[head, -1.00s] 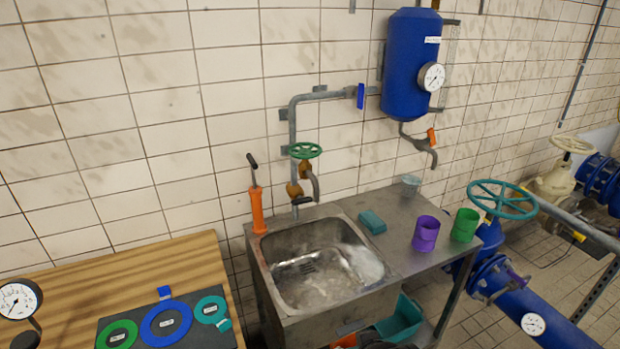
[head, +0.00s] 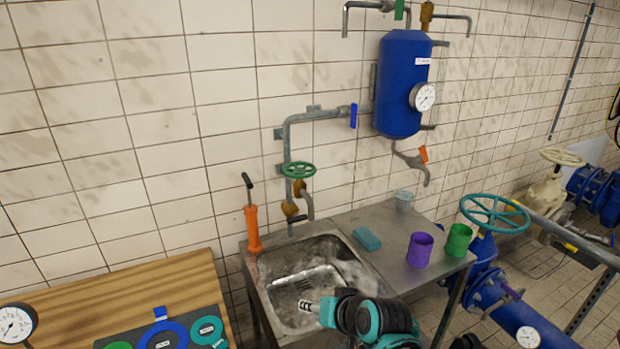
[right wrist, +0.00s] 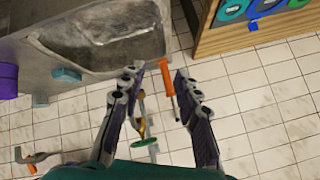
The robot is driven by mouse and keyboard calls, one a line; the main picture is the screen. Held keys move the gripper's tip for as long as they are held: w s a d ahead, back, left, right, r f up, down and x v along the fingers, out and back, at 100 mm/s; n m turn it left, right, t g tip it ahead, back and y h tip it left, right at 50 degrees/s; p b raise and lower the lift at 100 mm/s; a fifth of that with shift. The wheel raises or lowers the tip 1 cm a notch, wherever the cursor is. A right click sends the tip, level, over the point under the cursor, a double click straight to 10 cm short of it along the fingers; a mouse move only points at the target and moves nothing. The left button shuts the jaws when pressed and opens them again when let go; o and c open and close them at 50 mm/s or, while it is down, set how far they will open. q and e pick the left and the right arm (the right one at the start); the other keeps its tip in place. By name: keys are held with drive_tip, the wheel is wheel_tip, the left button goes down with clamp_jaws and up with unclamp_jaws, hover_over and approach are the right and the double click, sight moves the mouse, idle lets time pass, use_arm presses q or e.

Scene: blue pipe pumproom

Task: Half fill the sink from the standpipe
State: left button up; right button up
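The steel sink (head: 285,268) is set in the left part of a metal bench. I cannot tell whether water lies in its basin. The standpipe (head: 307,203) rises behind it, with a green handwheel (head: 299,169) above its bent spout. My right gripper (head: 312,306) is over the front of the basin, partly hidden by my arm. In the right wrist view, the right gripper (right wrist: 157,76) is open and empty. The green handwheel (right wrist: 145,142) and the sink (right wrist: 110,40) show beyond the fingers. My left gripper is not in view.
An orange hand pump (head: 252,228) stands at the sink's back left. A blue sponge (head: 367,238), purple cup (head: 419,250), green cup (head: 458,241) and small grey cup (head: 404,200) stand right of the basin. A blue tank (head: 402,85) hangs above. A wooden table (head: 170,275) is left.

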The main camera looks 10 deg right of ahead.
drive_tip(key=w+r+m+t+y+p, duration=0.1)
drive_tip(key=w+r+m+t+p, duration=0.15)
drive_tip(key=w+r, duration=0.6)
drive_tip(key=m+t+p, duration=0.4)
drive_tip(key=m+t, duration=0.2)
drive_tip(key=m, duration=0.5)
approach(311, 175)
drive_tip(key=d+x, duration=0.1)
drive_tip(key=x, duration=0.3)
drive_tip(key=shift+n+g+h, duration=0.25)
drive_tip(key=shift+g+h, duration=0.05)
drive_tip(key=shift+g, duration=0.05)
drive_tip(key=x, duration=0.3)
drive_tip(key=a+x, duration=0.1)
drive_tip(key=x, duration=0.3)
drive_tip(key=shift+s+a+r+b, duration=0.1)
drive_tip(key=shift+b, duration=0.2)
clamp_jaws()
